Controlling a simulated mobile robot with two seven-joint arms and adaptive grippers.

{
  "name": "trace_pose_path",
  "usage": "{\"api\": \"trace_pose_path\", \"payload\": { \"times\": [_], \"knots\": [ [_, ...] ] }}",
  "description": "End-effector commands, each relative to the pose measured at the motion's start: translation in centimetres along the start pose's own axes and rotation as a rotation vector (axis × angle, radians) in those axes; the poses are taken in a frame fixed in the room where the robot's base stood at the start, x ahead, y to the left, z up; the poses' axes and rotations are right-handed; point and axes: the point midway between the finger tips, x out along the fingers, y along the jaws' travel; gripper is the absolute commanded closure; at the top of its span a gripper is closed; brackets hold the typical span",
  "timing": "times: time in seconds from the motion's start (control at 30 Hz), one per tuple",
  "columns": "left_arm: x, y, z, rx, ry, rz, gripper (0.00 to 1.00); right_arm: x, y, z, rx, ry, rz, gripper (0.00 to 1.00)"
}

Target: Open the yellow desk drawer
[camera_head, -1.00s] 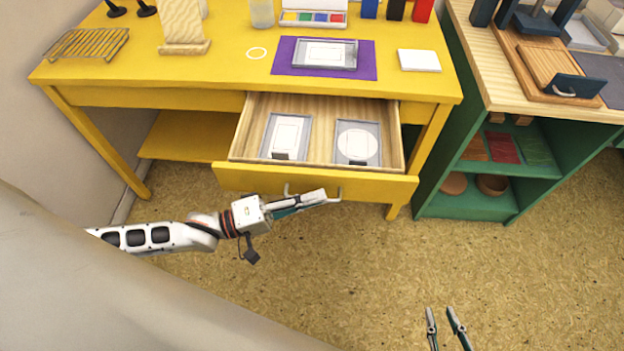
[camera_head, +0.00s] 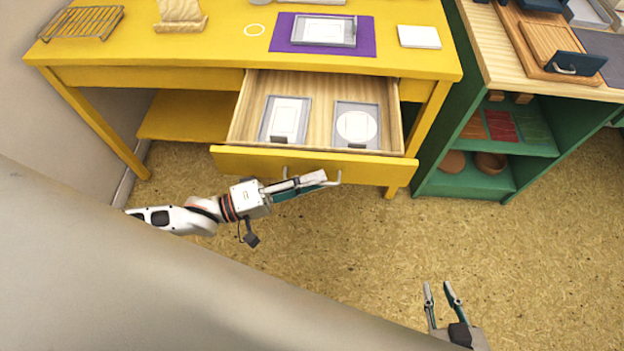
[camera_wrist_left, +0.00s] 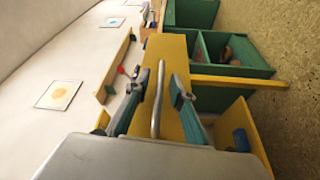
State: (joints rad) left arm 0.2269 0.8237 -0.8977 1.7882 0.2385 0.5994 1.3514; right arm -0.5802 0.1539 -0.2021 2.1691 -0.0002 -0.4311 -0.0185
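The yellow desk drawer (camera_head: 315,164) is pulled out below the yellow desk (camera_head: 160,75), with its inside showing. Its grey bar handle (camera_head: 338,178) is on the front face, and it also shows in the left wrist view (camera_wrist_left: 157,100). My left gripper (camera_head: 318,182) is at the handle. In the left wrist view its fingers (camera_wrist_left: 157,98) stand apart on either side of the bar, with gaps visible. My right gripper (camera_head: 441,287) is open and empty over the floor, at the lower right of the head view.
Two grey framed pads, a rectangular one (camera_head: 285,119) and a round one (camera_head: 356,126), lie in the drawer. A purple mat (camera_head: 284,37) and a white pad (camera_head: 418,37) are on the desk. A green shelf unit (camera_head: 437,150) stands to the right. The floor in front is clear.

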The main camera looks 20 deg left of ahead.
Motion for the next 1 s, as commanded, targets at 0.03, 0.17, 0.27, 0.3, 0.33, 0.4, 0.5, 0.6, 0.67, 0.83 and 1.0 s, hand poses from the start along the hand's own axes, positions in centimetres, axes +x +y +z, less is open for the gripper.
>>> {"api": "trace_pose_path", "payload": {
  "times": [0.03, 0.17, 0.27, 0.3, 0.33, 0.4, 0.5, 0.6, 0.67, 0.83, 1.0],
  "knots": [
    [-0.1, 0.0, 0.0, 0.0, 0.0, 0.0, 0.77, 0.1, 0.0, -0.3, 0.003, 0.004, 0.002, 0.77],
    [-1.1, -0.1, 0.1, -0.001, 0.0, -0.002, 0.77, 0.1, 0.0, -0.2, 0.002, 0.004, 0.001, 0.77],
    [-2.6, -0.1, 0.0, -0.001, -0.001, -0.004, 0.77, 0.0, 0.0, -0.1, 0.001, 0.003, 0.0, 0.77],
    [-3.5, -0.2, 0.0, 0.0, -0.001, -0.006, 0.77, 0.0, 0.0, -0.1, 0.001, 0.003, 0.0, 0.77],
    [-4.1, -0.1, 0.0, 0.0, -0.001, -0.005, 0.77, 0.0, 0.0, -0.1, 0.001, 0.003, 0.0, 0.77],
    [-5.6, -0.1, 0.1, 0.0, -0.002, -0.006, 0.77, 0.0, 0.0, -0.1, 0.0, 0.002, 0.0, 0.77],
    [-7.6, -0.1, 0.1, 0.0, -0.002, -0.005, 0.77, 0.0, 0.0, -0.1, 0.0, 0.002, 0.0, 0.77],
    [-9.4, -0.1, 0.1, -0.001, -0.001, -0.004, 0.77, 0.0, 0.0, -0.1, 0.0, 0.002, -0.001, 0.77],
    [-10.2, -0.1, 0.0, 0.0, -0.001, -0.004, 0.77, 0.0, 0.0, -0.1, 0.0, 0.002, -0.001, 0.77],
    [-11.7, 0.0, 0.0, 0.0, 0.0, -0.002, 0.77, 0.0, 0.0, -0.1, -0.001, 0.002, -0.001, 0.77],
    [-12.1, 0.0, 0.0, 0.001, 0.0, 0.0, 0.77, 0.0, 0.0, 0.0, -0.001, 0.002, -0.001, 0.77]
  ]
}}
